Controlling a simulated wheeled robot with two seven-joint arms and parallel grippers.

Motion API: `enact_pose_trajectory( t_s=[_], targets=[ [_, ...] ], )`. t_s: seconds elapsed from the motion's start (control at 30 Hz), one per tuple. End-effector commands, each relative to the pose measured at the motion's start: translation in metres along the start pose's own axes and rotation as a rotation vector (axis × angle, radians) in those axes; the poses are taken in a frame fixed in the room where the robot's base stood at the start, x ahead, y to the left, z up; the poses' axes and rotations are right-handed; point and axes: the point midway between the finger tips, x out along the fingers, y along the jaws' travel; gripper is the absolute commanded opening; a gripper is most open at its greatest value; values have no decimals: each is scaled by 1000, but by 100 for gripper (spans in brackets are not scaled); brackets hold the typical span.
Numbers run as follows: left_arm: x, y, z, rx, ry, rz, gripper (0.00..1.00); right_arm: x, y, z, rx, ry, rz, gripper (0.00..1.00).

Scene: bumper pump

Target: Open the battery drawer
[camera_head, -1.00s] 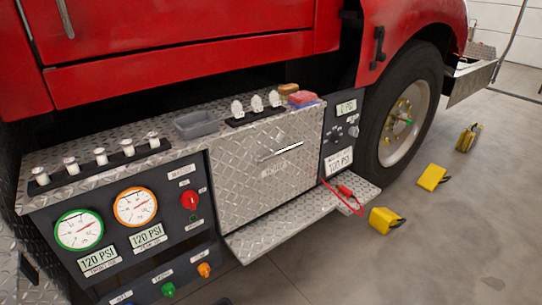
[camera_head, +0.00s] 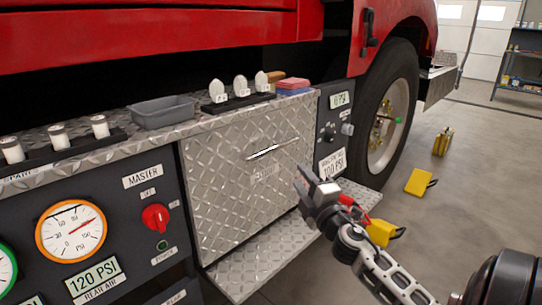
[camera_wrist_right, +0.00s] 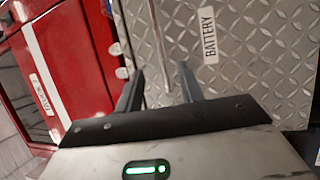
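The battery drawer (camera_head: 245,195) is a closed diamond-plate front under the bumper top, with a bar handle (camera_head: 273,148) across its upper part and a small label below it. In the right wrist view the drawer front (camera_wrist_right: 255,65) shows with its "BATTERY" label (camera_wrist_right: 208,36). My right gripper (camera_head: 305,182) is in front of the drawer's right part, lower than the handle and apart from it. In the right wrist view my right gripper's fingers (camera_wrist_right: 160,88) are spread with nothing between them. My left gripper is not in view.
A diamond-plate step (camera_head: 265,258) juts out below the drawer. A grey tray (camera_head: 163,111) and several white-topped items stand on the bumper top. A gauge panel (camera_head: 115,235) is at left, the wheel (camera_head: 385,125) at right. Yellow blocks (camera_head: 418,182) lie on the floor.

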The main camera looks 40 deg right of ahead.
Motion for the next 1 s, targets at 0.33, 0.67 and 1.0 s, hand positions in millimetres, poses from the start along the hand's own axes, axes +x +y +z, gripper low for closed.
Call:
enact_pose_trajectory(
  t_s=[0.33, 0.67, 1.0],
  targets=[
    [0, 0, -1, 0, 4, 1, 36, 69, 2, 0, 1, 0, 2, 38],
    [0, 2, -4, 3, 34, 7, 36, 130, 1, 0, 4, -2, -1, 38],
    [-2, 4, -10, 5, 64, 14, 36, 151, 0, -1, 4, -1, -4, 38]
  ],
)
